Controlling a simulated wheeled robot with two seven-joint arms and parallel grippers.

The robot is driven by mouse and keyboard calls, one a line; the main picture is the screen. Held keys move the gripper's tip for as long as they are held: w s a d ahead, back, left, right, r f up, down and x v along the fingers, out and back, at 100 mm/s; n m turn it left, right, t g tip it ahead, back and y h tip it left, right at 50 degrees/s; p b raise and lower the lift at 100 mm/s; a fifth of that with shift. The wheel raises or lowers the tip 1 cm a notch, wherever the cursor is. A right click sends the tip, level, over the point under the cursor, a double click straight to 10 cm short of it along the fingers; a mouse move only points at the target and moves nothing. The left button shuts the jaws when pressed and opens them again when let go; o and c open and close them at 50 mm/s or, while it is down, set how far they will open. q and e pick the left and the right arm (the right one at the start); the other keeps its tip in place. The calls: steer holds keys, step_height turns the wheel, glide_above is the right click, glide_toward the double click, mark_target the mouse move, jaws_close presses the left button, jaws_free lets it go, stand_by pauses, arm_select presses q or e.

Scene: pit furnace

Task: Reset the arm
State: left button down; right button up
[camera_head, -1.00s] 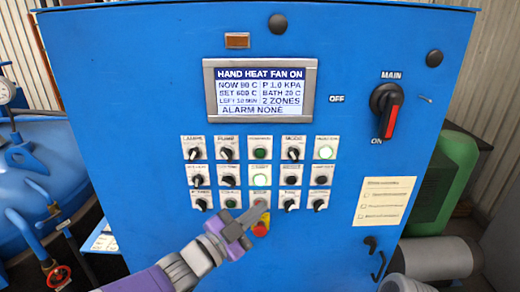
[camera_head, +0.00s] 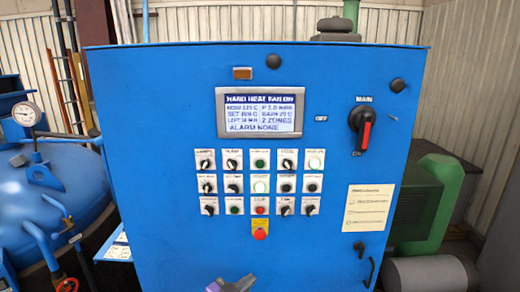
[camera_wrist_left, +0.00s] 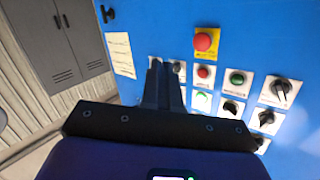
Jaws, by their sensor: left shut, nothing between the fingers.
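My left gripper (camera_head: 236,284) shows only as a small purple and grey piece at the bottom edge of the head view, below the blue control cabinet (camera_head: 150,120). In the left wrist view its dark fingers (camera_wrist_left: 163,68) are closed together with nothing between them. They point at the cabinet face, and I see no clear contact with it. My right gripper is in neither view.
The panel holds a display (camera_head: 260,112), rows of knobs and lit buttons, a red emergency button (camera_head: 260,227) and a main switch (camera_head: 362,124). A blue vessel (camera_head: 70,185) stands left; a green machine (camera_head: 430,200) stands right. A grey locker (camera_wrist_left: 62,40) shows in the wrist view.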

arm_select(q)
steer(key=s+a+f+n+g+y, duration=0.1)
steer(key=s+f+n+g, duration=0.1)
steer(key=f, duration=0.6)
steer(key=s+a+f+n+g+y+b, duration=0.1)
steer(key=a+f+n+y, duration=0.15)
steer(key=f, duration=0.55)
steer(key=s+a+f+n+g+y, duration=0.1)
steer(key=s+f+n+g, duration=0.1)
steer(key=f, duration=0.6)
steer(key=s+a+f+n+g+y+b, duration=0.1)
steer(key=s+f+n+g, duration=0.5)
steer(key=s+f, duration=1.3)
steer(key=shift+s+a+n+g, duration=0.4)
steer(key=shift+s+g, duration=0.1)
steer(key=shift+g, duration=0.2)
steer(key=shift+f, duration=0.1)
